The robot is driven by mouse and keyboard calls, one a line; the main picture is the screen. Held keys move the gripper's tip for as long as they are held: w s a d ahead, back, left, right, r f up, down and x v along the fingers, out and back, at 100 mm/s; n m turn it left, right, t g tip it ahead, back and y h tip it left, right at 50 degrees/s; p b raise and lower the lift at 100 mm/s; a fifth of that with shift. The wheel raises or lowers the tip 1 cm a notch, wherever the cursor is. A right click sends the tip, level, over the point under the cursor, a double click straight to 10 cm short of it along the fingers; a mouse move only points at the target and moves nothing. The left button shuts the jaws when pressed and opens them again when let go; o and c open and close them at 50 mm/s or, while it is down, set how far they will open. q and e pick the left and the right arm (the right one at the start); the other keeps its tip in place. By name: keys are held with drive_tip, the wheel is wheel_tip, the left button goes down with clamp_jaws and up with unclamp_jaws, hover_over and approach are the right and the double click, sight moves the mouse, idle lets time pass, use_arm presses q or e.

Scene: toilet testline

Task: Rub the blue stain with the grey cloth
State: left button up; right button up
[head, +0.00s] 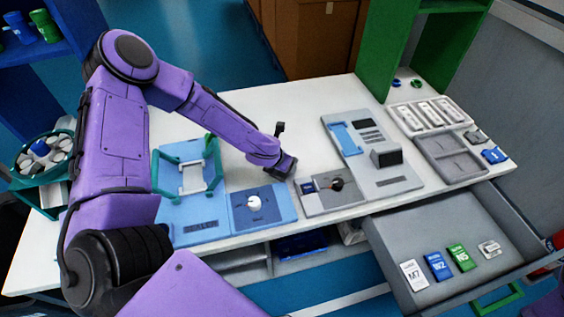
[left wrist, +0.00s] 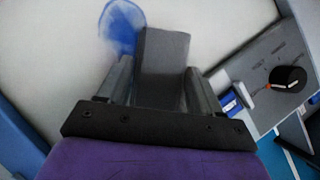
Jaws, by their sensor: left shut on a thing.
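The blue stain (left wrist: 120,27) is a smeared round patch on the white table top in the left wrist view. The grey cloth (left wrist: 166,50) looks like a folded block between the two fingers of my left gripper (left wrist: 160,76). The cloth's far end lies at the right edge of the stain and seems to overlap it slightly; I cannot tell whether it presses on the table. In the head view my left gripper (head: 286,172) is low over the table behind the panels, and the stain and cloth are hidden there. My right gripper is not in view.
A grey panel with a black knob (head: 337,184) is just right of my left gripper. A blue panel with a white knob (head: 254,203) and a teal-handled fixture (head: 190,177) stand to the left. An open drawer (head: 450,225) holds several labelled items. White table (head: 235,105) is clear behind.

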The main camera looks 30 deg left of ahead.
use_arm(q)
drive_tip(key=shift+s+f, duration=0.2)
drive_tip(key=shift+s, duration=0.05)
drive_tip(key=shift+s+f, duration=0.1)
drive_tip(key=shift+f, duration=0.1)
